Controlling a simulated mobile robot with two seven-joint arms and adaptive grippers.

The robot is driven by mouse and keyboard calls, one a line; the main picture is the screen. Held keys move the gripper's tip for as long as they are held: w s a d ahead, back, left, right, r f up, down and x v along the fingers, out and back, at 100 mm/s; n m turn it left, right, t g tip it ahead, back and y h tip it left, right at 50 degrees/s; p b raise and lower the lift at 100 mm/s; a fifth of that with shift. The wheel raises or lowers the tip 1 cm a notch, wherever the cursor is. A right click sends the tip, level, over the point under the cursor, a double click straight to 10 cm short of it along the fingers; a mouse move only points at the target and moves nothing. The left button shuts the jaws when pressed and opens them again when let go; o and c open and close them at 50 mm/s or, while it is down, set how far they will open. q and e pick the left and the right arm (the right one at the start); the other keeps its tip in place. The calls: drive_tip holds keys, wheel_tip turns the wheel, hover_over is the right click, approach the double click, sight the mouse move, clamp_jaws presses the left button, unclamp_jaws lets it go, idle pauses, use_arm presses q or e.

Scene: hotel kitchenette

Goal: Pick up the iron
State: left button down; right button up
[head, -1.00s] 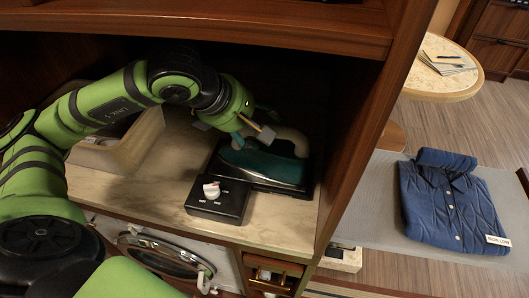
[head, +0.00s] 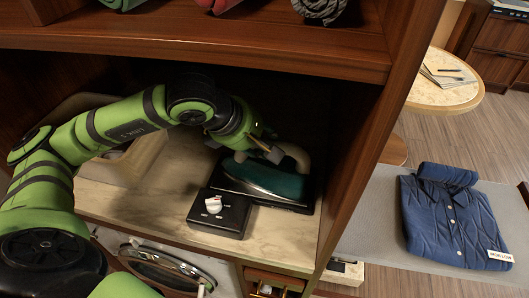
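The iron (head: 272,181) has a teal body and a beige handle (head: 296,157). It rests on a black base (head: 300,207) on the stone counter inside the wooden cabinet. My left gripper (head: 246,153) is just above and left of the iron, close to its handle. Its fingers look spread apart, with nothing seen between them. Whether a finger touches the iron or handle cannot be told. My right gripper is out of view.
A black control box with a white knob (head: 213,204) sits in front of the base. A wooden shelf (head: 200,45) hangs above the arm, and a wooden side panel (head: 365,150) stands close right. A folded blue shirt (head: 453,217) lies on a grey board (head: 380,225).

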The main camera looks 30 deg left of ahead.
use_arm(q)
drive_tip(key=shift+w+r+p, duration=0.1)
drive_tip(key=shift+r+p, duration=0.2)
drive_tip(key=shift+r, duration=0.45)
drive_tip(key=shift+w+a+f+b, duration=0.1)
drive_tip(key=shift+w+a+b, duration=0.25)
drive_tip(key=shift+w+a, duration=0.1)
drive_tip(key=w+a, duration=1)
drive_tip(key=w, duration=0.3)
drive_tip(key=shift+a, duration=0.3)
drive_tip(key=c, duration=1.8)
unclamp_jaws()
drive_tip(key=shift+c, duration=0.2)
drive_tip(key=shift+d, duration=0.1)
